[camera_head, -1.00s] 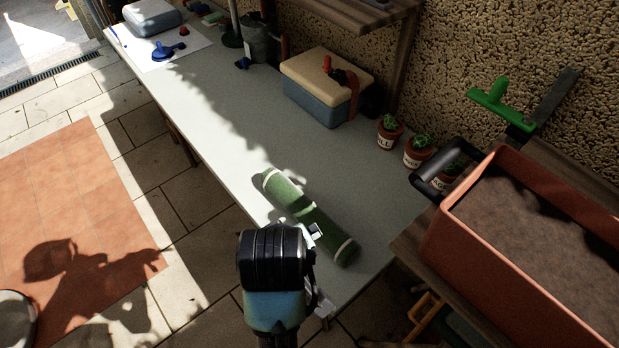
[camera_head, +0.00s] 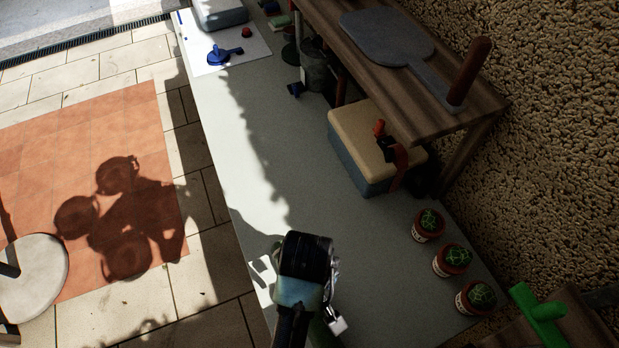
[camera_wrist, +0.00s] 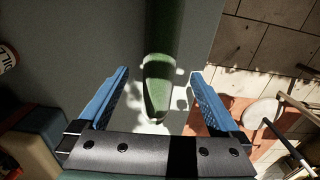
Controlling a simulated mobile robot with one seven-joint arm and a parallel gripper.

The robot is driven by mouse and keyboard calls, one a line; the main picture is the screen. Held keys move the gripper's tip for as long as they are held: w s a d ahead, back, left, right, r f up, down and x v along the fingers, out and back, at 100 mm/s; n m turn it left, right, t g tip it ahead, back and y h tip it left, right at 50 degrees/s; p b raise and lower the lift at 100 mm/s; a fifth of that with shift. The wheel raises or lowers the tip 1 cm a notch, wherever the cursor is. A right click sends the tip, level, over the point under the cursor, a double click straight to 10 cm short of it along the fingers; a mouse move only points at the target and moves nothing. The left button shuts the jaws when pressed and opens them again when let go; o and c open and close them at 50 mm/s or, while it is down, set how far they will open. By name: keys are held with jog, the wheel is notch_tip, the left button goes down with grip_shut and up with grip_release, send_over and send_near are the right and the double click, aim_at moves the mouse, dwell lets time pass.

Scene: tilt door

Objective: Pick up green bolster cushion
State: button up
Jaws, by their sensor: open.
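The green bolster cushion (camera_wrist: 160,70) lies on the grey table. In the wrist view it runs from the top edge down between my two blue fingers, its near end partly in sunlight. My gripper (camera_wrist: 160,74) is open, with one finger on each side of the cushion and a visible gap on both sides. In the head view my gripper (camera_head: 334,300) is over the cushion and hides most of it. Only a bit of green (camera_head: 320,332) shows below. How far the fingers are above the table, I cannot tell.
A cooler box with a tan lid (camera_head: 375,140) and several potted cacti (camera_head: 452,260) stand to the right on the table (camera_head: 300,215). A wooden shelf (camera_head: 370,75) rises behind. The table's left edge drops to paving. A green-handled tool (camera_head: 540,315) is at the lower right.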

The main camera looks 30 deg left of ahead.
aim_at(319, 335)
notch_tip(319, 335, down, 9)
jog(key=shift+a+r, duration=0.1)
jog(key=shift+r, duration=0.1)
dwell(0.3)
jog(key=shift+c, duration=0.2)
